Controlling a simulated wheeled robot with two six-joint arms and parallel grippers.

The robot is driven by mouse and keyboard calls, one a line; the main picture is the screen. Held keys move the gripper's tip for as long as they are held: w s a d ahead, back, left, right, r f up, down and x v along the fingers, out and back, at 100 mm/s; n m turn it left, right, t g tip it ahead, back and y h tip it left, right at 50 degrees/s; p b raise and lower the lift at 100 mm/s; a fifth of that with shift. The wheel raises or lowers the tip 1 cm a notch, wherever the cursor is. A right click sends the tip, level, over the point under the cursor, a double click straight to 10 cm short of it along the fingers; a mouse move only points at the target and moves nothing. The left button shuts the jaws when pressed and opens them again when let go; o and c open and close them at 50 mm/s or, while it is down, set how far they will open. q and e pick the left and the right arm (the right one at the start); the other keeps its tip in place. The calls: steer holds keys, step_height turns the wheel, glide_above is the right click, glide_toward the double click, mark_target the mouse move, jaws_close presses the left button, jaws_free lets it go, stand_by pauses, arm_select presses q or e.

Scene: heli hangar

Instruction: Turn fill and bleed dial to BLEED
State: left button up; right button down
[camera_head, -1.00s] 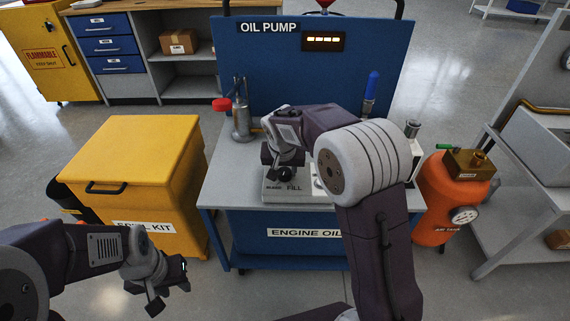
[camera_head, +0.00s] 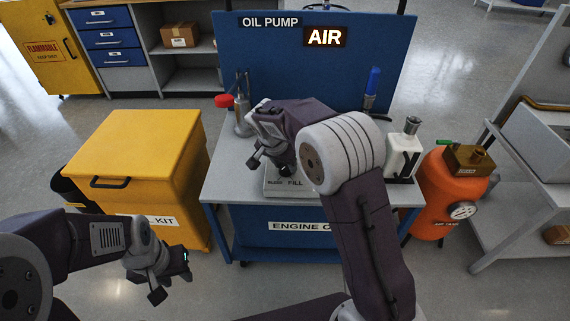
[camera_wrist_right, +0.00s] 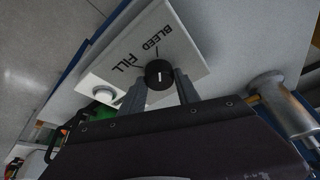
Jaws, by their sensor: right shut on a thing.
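The fill and bleed dial (camera_wrist_right: 159,73) is a black round knob with a white line on a pale plate (camera_wrist_right: 183,58). In the right wrist view the white line runs up and down, roughly toward the tick by the word BLEED; FILL is printed to the left. My right gripper (camera_wrist_right: 160,84) has its two fingers on either side of the dial and is shut on it. In the head view my right gripper (camera_head: 262,160) is over the plate (camera_head: 284,190), hiding the dial. My left gripper (camera_head: 172,279) is open and empty at lower left, apart from the bench.
The blue oil pump panel (camera_head: 230,60) has a display (camera_head: 326,37) reading AIR. A red-capped fitting (camera_head: 243,120), a blue-handled part (camera_head: 372,85) and a white bottle (camera_head: 401,153) stand on the bench. A yellow spill kit (camera_head: 135,150) is left, an orange air tank (camera_head: 445,195) right.

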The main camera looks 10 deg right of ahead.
steer(key=c, duration=0.9)
jaws_free()
steer(key=p+v, duration=0.3)
steer(key=v, duration=0.6)
steer(key=shift+p, duration=0.4)
